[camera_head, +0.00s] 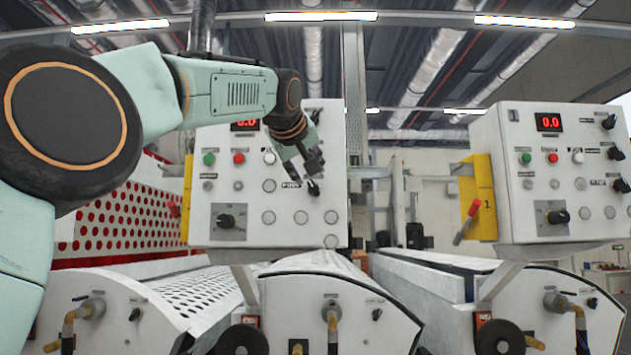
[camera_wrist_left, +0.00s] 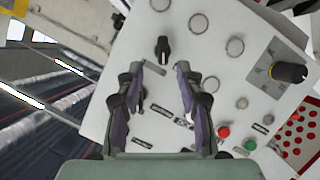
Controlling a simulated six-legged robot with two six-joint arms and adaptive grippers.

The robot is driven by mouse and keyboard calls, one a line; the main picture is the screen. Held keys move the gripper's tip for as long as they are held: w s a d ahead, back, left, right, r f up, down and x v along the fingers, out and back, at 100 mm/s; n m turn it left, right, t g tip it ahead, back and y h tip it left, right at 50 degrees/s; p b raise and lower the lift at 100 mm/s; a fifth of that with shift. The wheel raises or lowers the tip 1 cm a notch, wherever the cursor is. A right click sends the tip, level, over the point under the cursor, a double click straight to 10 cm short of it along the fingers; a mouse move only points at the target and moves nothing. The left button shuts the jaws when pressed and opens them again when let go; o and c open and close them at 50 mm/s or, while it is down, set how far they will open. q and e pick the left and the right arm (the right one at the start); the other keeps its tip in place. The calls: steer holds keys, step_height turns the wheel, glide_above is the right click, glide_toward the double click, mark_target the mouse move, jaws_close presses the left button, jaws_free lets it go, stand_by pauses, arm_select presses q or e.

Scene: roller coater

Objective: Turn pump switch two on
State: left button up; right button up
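The left white control panel (camera_head: 255,195) carries black rotary knobs along its right side. Another dark knob (camera_head: 313,187) is close below my left gripper (camera_head: 310,160). Which knob is pump switch two cannot be read. In the left wrist view, my left gripper (camera_wrist_left: 158,82) is open, with an empty gap between its fingers. My gripper and wrist hide part of the panel's right side. My right gripper is not in view.
A large black selector (camera_head: 226,221), green button (camera_head: 209,159) and red button (camera_head: 239,158) sit on the same panel. A similar panel (camera_head: 550,185) stands at the right with a red-handled lever (camera_head: 470,215) beside it. White machine housings (camera_head: 320,300) lie below.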

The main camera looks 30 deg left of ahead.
mark_target(312, 185)
arm_select(q)
steer(key=p+x, duration=0.1)
steer(key=x, duration=0.2)
steer(key=a+p+x, duration=0.1)
steer(key=x, duration=0.2)
steer(key=shift+w+a+f, duration=0.1)
steer(key=shift+w+f, duration=0.05)
steer(key=shift+w, duration=0.05)
steer(key=shift+d, duration=0.55)
steer(key=shift+w+a+f, duration=0.15)
steer(key=shift+w+a, duration=0.05)
steer(key=shift+a, duration=0.3)
steer(key=c, duration=0.4)
steer(key=shift+c, duration=0.9)
steer(key=shift+d, duration=0.25)
jaws_close()
steer(key=shift+a, duration=0.1)
